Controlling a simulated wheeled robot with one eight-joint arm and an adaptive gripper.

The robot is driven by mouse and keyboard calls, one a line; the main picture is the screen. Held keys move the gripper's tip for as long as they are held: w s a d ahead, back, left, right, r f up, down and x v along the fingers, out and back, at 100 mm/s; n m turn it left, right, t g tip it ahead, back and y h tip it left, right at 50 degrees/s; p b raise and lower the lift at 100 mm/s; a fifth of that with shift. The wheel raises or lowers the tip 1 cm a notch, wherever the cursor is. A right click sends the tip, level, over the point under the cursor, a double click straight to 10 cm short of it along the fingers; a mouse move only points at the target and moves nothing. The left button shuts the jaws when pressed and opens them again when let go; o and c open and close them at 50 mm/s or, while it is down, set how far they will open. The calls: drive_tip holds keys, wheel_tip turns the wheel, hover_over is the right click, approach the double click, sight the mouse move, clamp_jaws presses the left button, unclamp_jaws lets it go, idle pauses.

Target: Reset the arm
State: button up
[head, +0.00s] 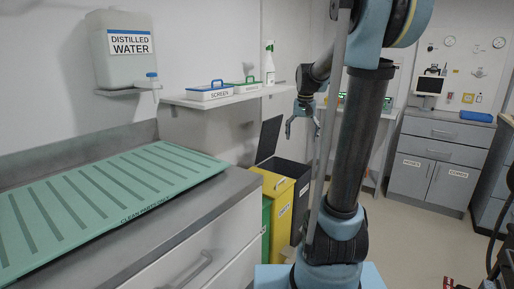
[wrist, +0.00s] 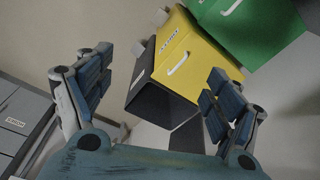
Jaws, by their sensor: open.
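My arm stands upright in the right half of the head view, and its far end bends away toward the room. My gripper (head: 302,125) hangs from that end, in front of the far wall and above the bins, with nothing between its fingers. In the wrist view my gripper (wrist: 150,100) shows two blue padded fingers spread wide apart. Beyond them are a yellow bin (wrist: 183,58) and a dark bin (wrist: 157,100), both apart from the fingers.
A green drain mat (head: 110,195) covers the left counter. A shelf (head: 190,102) holds two labelled trays and a spray bottle (head: 269,65). The yellow bin (head: 277,205) stands past the counter beside a raised dark lid (head: 269,140).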

drive_tip(key=s+f+n, duration=0.1)
drive_tip(key=s+f, duration=0.4)
drive_tip(key=s, duration=0.5)
drive_tip(key=s+f+n, duration=0.1)
drive_tip(key=s+f, duration=0.4)
drive_tip(key=s, duration=0.5)
drive_tip(key=s+f+t, duration=0.1)
drive_tip(key=s+f, duration=0.5)
drive_tip(key=s, duration=0.4)
drive_tip(key=shift+n, duration=0.4)
drive_tip(key=shift+d, duration=0.1)
drive_tip(key=shift+w+f, duration=0.25)
drive_tip(key=shift+w, duration=0.1)
drive_tip(key=shift+c, duration=0.3)
